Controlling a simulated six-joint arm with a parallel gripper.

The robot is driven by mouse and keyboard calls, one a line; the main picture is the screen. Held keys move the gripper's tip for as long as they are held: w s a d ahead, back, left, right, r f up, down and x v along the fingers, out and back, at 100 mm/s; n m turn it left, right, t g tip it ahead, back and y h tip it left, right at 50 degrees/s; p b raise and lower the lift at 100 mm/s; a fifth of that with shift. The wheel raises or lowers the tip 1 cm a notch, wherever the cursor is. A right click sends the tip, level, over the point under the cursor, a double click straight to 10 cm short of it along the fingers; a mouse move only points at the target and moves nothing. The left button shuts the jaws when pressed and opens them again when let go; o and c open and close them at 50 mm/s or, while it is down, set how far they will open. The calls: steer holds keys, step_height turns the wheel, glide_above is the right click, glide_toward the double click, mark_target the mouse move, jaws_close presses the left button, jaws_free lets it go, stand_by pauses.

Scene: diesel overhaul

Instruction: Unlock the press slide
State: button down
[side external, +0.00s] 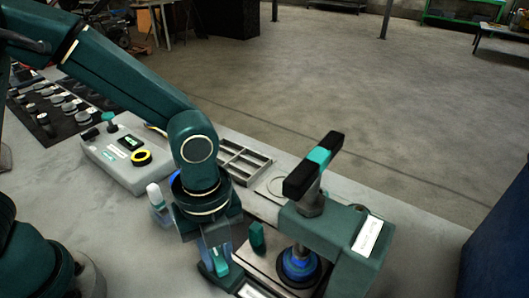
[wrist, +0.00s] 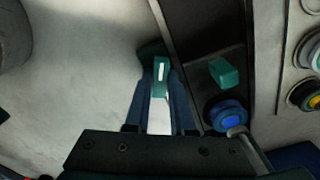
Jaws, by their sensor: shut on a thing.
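The press (side external: 345,240) stands at the front right of the bench, with a black and teal handle (side external: 314,166) on top. A small teal lever with a white stripe (side external: 222,264) sits at the left edge of the press's base; it also shows in the wrist view (wrist: 161,72). My gripper (side external: 214,256) points down over it. In the wrist view, my gripper's two fingers (wrist: 158,98) stand on either side of the lever and are shut on it. The slide's own lock position cannot be read here.
A teal block (side external: 257,236) stands on the press base beside my gripper, near a blue round part (side external: 298,264) under the press head. A control box (side external: 128,154) with a yellow-ringed button and a grey divided tray (side external: 240,160) lie behind. Bare bench lies at the front left.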

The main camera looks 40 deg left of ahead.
steer(key=shift+n, duration=1.2)
steer(key=n, duration=0.3)
steer(key=c, duration=0.8)
jaws_free()
steer(key=shift+o, duration=0.2)
steer(key=shift+r, duration=2.75)
